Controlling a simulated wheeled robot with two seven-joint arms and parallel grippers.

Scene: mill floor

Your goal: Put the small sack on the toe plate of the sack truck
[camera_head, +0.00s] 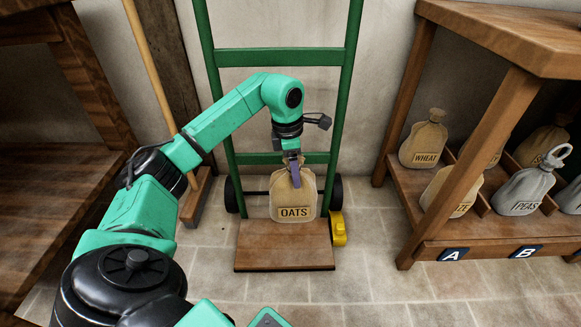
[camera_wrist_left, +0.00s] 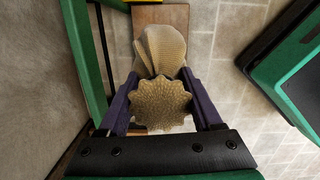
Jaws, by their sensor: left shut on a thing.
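The small sack (camera_head: 293,197) is tan and marked OATS. My left gripper (camera_head: 295,174), with purple fingers, is shut on its neck from above. The sack hangs upright over the back part of the sack truck's wooden toe plate (camera_head: 285,252); I cannot tell whether its bottom touches the plate. The green sack truck (camera_head: 279,57) stands upright against the wall. In the left wrist view the gathered top of the sack (camera_wrist_left: 162,104) is between the two fingers, and part of the toe plate (camera_wrist_left: 160,14) shows beyond it. My right gripper is not in view.
A yellow object (camera_head: 338,229) sits by the right wheel. A wooden shelf (camera_head: 435,211) at right holds several sacks, including WHEAT (camera_head: 423,142) and PEAS (camera_head: 522,190). A broom (camera_head: 160,95) leans at left beside a wooden bench (camera_head: 60,185).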

